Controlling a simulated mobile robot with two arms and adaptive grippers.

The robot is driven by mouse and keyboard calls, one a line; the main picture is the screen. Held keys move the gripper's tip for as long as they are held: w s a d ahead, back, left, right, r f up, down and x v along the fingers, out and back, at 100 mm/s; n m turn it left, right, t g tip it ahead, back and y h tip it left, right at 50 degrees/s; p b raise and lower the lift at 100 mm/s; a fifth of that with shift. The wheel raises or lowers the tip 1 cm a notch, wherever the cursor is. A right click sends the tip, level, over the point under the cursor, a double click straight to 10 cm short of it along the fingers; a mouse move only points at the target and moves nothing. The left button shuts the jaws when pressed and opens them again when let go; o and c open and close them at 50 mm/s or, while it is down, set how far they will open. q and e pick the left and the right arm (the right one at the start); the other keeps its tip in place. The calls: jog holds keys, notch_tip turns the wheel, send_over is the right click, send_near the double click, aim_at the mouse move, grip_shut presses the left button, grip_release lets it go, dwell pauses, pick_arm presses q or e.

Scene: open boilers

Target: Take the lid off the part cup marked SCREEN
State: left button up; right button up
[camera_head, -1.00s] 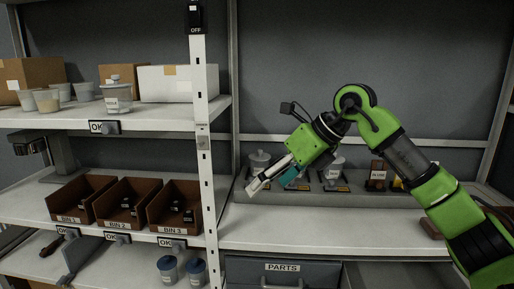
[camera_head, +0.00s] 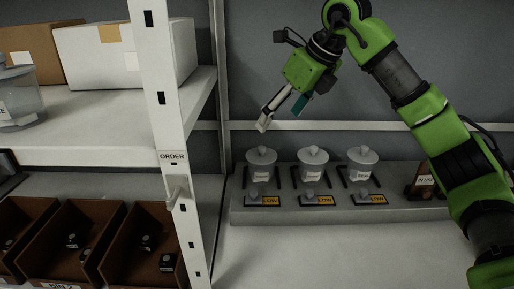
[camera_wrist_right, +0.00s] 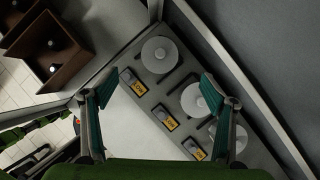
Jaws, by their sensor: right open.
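Three lidded part cups stand in a row on a grey stepped ledge (camera_head: 400,203): the left cup (camera_head: 262,173), the middle cup (camera_head: 313,174) and the right cup (camera_head: 361,172). Each has a round grey knobbed lid and a small label; I cannot read which says SCREEN. My right gripper (camera_head: 282,115) is open and empty, above and behind the left cup in the picture, touching nothing. In the right wrist view its open fingers (camera_wrist_right: 158,103) spread over the ledge, with the round lids (camera_wrist_right: 159,55) below. My left gripper is not in view.
Yellow LOW tags (camera_head: 271,200) and small knobs sit before the cups. A white shelf post (camera_head: 165,130) stands left of the ledge. Brown bins (camera_head: 140,250) and a white box (camera_head: 120,55) fill the left shelves. The bench in front (camera_head: 330,255) is clear.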

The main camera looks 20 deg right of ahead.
aim_at(262, 147)
jog(key=p+x, duration=0.1)
jog(key=x, duration=0.7)
jog(key=shift+s, duration=0.1)
jog(key=p+x, duration=0.3)
jog(key=x, duration=0.1)
jog(key=shift+w+f, duration=0.25)
jog(key=shift+f, duration=0.05)
jog(key=shift+w+f, duration=0.15)
jog(key=shift+f, duration=0.05)
jog(key=c, duration=0.9)
